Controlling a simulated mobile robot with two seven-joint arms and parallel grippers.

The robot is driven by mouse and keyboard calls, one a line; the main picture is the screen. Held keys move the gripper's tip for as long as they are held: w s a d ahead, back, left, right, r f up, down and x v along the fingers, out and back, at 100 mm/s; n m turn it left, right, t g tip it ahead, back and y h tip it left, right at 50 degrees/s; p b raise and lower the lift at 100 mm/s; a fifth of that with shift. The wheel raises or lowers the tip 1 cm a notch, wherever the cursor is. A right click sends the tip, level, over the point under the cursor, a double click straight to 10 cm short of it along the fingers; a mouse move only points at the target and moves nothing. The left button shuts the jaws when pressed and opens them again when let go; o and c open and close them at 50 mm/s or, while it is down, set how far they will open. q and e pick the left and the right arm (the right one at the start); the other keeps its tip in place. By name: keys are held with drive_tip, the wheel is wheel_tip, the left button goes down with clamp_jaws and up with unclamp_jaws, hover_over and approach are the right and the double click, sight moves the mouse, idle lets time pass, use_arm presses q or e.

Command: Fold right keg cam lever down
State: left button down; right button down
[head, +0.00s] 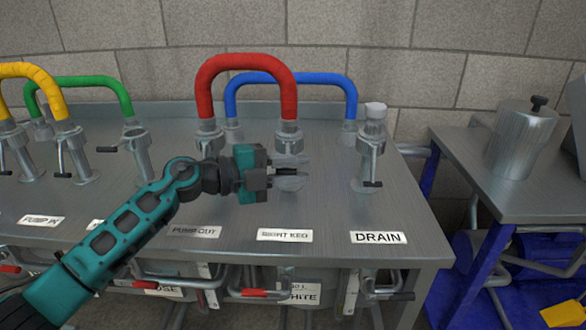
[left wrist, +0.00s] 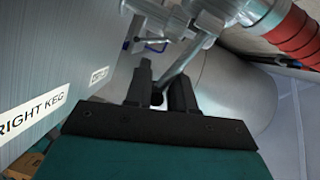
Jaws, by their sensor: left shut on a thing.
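The right keg post (head: 288,140) stands behind the RIGHT KEG label (head: 285,235), with one end of the red hose (head: 247,62) on top. My left gripper (head: 298,172) is in front of this post, reaching in from the left. In the left wrist view its fingers (left wrist: 162,82) are shut on the right keg cam lever (left wrist: 184,58). The lever slants from the fitting (left wrist: 208,22) down between the fingers. In the head view my gripper hides most of the lever and the lower post. My right gripper is not in view.
The drain post (head: 371,140), with its own lever hanging, stands to the right. Blue (head: 300,78), green (head: 85,82) and yellow (head: 35,72) hoses join other posts. The steel table (head: 340,215) is bare in front. A steel canister (head: 520,140) stands on the right-hand table.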

use_arm(q)
drive_tip(key=shift+a+f, duration=0.1)
drive_tip(key=shift+f, duration=0.55)
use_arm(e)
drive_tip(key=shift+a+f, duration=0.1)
use_arm(q)
drive_tip(key=shift+w, duration=0.1)
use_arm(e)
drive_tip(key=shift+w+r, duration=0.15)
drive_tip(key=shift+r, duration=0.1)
use_arm(q)
drive_tip(key=c, duration=1.4)
unclamp_jaws()
drive_tip(key=o, duration=0.3)
drive_tip(key=shift+w, duration=0.15)
drive_tip(key=shift+o, duration=0.7)
drive_tip(key=shift+r+m, duration=0.25)
drive_tip(key=shift+m, duration=0.05)
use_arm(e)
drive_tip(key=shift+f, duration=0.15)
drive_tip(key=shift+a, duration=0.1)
